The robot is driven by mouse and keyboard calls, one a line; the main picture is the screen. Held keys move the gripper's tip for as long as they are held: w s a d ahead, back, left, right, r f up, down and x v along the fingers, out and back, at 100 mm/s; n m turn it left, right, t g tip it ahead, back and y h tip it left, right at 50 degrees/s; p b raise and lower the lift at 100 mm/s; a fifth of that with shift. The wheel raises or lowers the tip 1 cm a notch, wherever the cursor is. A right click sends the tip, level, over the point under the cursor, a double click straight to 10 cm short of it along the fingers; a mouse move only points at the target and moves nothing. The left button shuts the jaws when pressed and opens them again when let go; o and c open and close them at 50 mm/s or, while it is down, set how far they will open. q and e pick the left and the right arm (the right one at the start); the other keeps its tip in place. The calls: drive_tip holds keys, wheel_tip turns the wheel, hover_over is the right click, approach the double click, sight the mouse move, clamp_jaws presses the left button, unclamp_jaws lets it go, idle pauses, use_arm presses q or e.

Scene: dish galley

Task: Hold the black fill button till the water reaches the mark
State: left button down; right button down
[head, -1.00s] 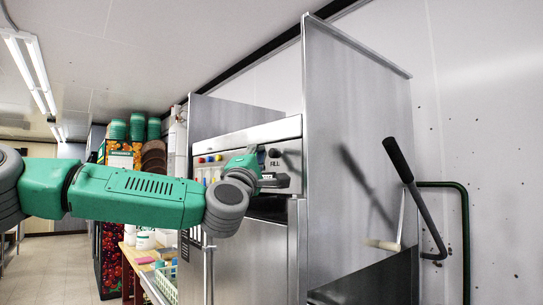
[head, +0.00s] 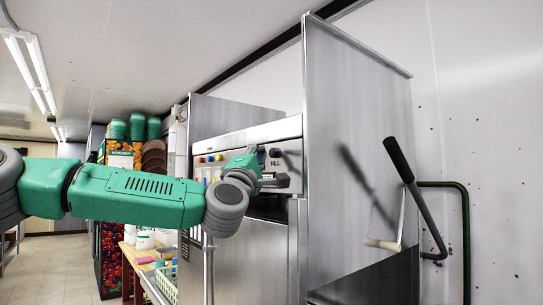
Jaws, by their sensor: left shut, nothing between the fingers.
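The dish machine's steel control panel (head: 225,148) stands in the middle of the head view, with several coloured buttons at its left. The black fill button (head: 275,153) shows at the panel's right, above the word FILL. My left gripper (head: 279,181) is at the panel just below the FILL label, shut and empty. I cannot tell whether its fingertips touch the panel. They appear below the black button, not on it. The water and its mark are not visible. My right gripper is not in view.
A tall steel side panel (head: 345,150) stands right of the controls. A lever with a black grip (head: 399,160) sticks out at the right. At the left, a table (head: 132,262) holds containers and a basket. The aisle floor (head: 60,270) is clear.

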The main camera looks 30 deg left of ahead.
use_arm(q)
drive_tip(key=shift+w+d+r, duration=0.15)
drive_tip(key=shift+w+d, duration=0.2)
drive_tip(key=shift+d, duration=0.05)
drive_tip(key=shift+w, duration=0.15)
idle(0.5)
drive_tip(key=shift+w+d, duration=0.15)
drive_tip(key=shift+w, duration=0.1)
idle(1.6)
drive_tip(key=shift+b, duration=0.3)
idle(1.2)
drive_tip(key=shift+s+a+b, duration=0.4)
drive_tip(key=shift+s+b, duration=0.1)
drive_tip(key=shift+s, duration=0.3)
